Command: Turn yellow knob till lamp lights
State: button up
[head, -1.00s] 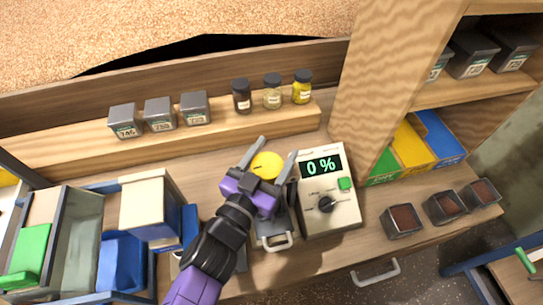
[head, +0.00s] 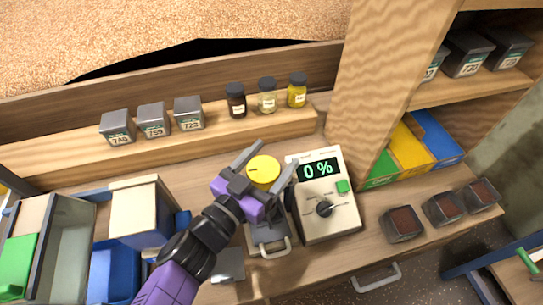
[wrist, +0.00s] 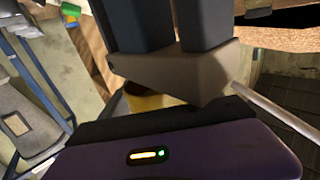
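The round yellow knob (head: 263,169) stands on a small grey device (head: 266,236) at the middle of the bench. In the wrist view a yellow part (wrist: 150,101) shows, mostly hidden by the gripper. My gripper (head: 266,163) is open, with one finger on each side of the knob in the head view. I cannot tell whether the fingers touch it or hover above it. To the right, a cream meter box (head: 331,222) reads 0 % in green.
The meter box stands close to the gripper's right finger. Jars (head: 267,96) and grey tins (head: 153,121) line a wooden ledge behind. Blue and green bins (head: 109,270) fill the left. A wooden post (head: 375,80) rises at the right, beside several soil-filled cups (head: 403,222).

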aim_at(271, 159)
jog(key=shift+o, duration=0.4)
jog(key=shift+r, duration=0.15)
notch_tip(271, 159, up, 20)
jog(key=p, duration=0.1)
dwell(0.4)
